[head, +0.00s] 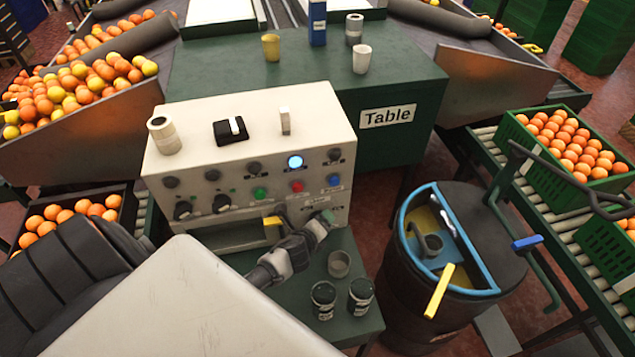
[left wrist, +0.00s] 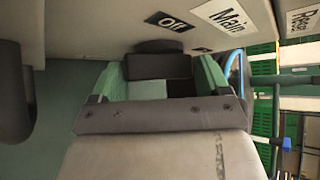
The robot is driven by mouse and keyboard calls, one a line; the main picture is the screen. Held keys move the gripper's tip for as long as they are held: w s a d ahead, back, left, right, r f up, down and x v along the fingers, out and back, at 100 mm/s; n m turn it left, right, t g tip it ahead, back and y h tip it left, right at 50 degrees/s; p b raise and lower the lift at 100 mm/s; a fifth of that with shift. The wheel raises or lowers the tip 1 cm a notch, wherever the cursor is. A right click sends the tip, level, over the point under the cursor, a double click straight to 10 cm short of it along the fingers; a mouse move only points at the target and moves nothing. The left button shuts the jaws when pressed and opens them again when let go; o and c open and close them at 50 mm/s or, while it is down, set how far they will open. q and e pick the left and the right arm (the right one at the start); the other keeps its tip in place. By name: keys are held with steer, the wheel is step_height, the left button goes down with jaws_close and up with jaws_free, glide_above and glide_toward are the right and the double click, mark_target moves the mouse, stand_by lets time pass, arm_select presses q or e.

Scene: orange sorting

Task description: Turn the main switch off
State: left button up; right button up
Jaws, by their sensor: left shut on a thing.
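The main switch (left wrist: 160,66) is a dark knob under the panel face in the left wrist view, by the labels "Off" (left wrist: 173,22) and "Main" (left wrist: 226,16). My left gripper (left wrist: 160,88) has its green fingers on both sides of the knob and is shut on it. In the head view my left gripper (head: 318,226) is at the lower right of the cream control panel (head: 240,115). It hides most of the switch there, so the knob's exact angle is unclear. My right gripper is not in view.
The panel carries a lit blue-white button (head: 295,162), several knobs and a yellow-handled slot (head: 272,221). Below stand two dark jars (head: 323,300) and a grey cup (head: 339,263).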

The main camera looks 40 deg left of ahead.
arm_select(q)
steer(key=o, duration=0.9)
steer(key=p+v, duration=0.1)
steer(key=v, duration=0.9)
steer(key=shift+s+d+r, duration=0.1)
steer(key=shift+s+r, duration=0.05)
steer(key=shift+s, duration=0.2)
